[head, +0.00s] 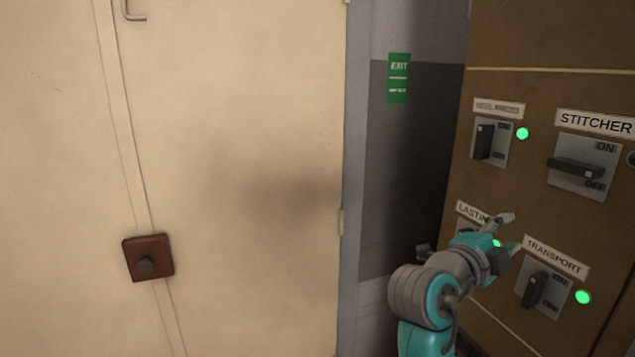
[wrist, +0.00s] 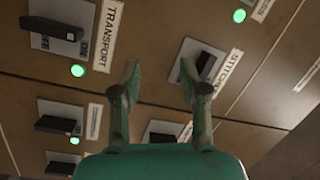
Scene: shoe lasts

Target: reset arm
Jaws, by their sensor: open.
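My gripper (head: 508,234) is at the lower right of the head view, in front of the brown switch panel (head: 545,95). Its two fingers are spread with nothing between them. In the wrist view the open fingers (wrist: 160,80) point up toward the panel, apart from each other. The gripper and arm partly cover the LASTING switch label (head: 470,211) in the head view. The TRANSPORT switch (head: 536,290) is just right of and below the gripper, and the STITCHER switch (head: 575,168) is above right.
Another switch (head: 485,142) with a lit green lamp (head: 522,133) is at the panel's upper left. The TRANSPORT lamp (head: 583,297) is green. A beige double door (head: 250,120) with a red-brown lock box (head: 148,257) is at left. A green EXIT sign (head: 398,78) hangs between.

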